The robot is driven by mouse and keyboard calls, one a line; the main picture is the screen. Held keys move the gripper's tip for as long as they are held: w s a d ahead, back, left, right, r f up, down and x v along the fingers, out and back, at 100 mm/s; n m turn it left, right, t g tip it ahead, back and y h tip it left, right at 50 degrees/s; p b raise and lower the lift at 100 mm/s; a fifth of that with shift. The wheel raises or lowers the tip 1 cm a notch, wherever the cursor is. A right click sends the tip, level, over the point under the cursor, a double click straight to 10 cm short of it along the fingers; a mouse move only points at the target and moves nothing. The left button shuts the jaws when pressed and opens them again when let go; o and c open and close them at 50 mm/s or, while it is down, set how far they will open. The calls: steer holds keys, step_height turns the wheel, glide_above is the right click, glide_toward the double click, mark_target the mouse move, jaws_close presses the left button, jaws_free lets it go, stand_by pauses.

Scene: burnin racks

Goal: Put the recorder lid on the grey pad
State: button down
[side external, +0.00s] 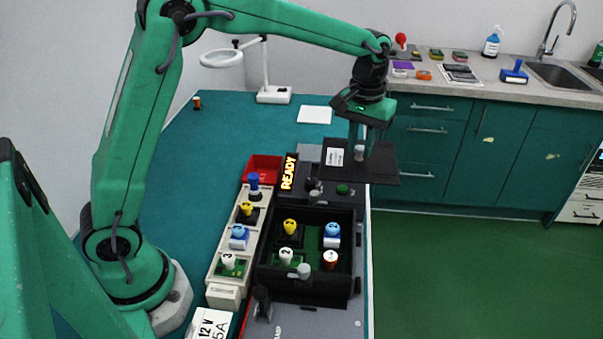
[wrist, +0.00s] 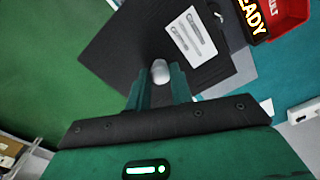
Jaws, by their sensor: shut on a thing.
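The recorder lid (side external: 380,167) is a flat black plate with a grey knob and a white label. My gripper (side external: 360,146) is shut on the knob from above. The lid hangs roughly level above the right edge of the bench. In the wrist view the lid (wrist: 115,52) fills the upper middle, with the knob between my fingertips (wrist: 160,80). A grey surface (side external: 345,318) runs under the rack equipment along the bench's right side. I cannot tell which part of it is the grey pad; the lid hides some of it.
An open black box (side external: 308,297) holds several coloured-knob pieces. A cream rack (side external: 222,291) with similar pieces stands to its left. A lit READY sign (side external: 288,172) and a red bin (side external: 262,168) are behind. A white sheet (side external: 314,114) lies farther back. The left bench is mostly clear.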

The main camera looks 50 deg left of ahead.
steer(key=w+a+f, duration=0.3)
steer(key=w+a, duration=0.1)
steer(key=a, duration=0.6)
steer(key=w+a+f, duration=0.4)
steer(key=w+a, duration=0.1)
steer(key=a, duration=0.6)
steer(key=shift+w, duration=0.25)
steer(key=shift+f, duration=0.15)
steer(key=shift+f, duration=4.55)
steer(key=shift+f, duration=0.2)
steer(key=c, duration=1.2)
jaws_free()
steer(key=shift+o, duration=0.2)
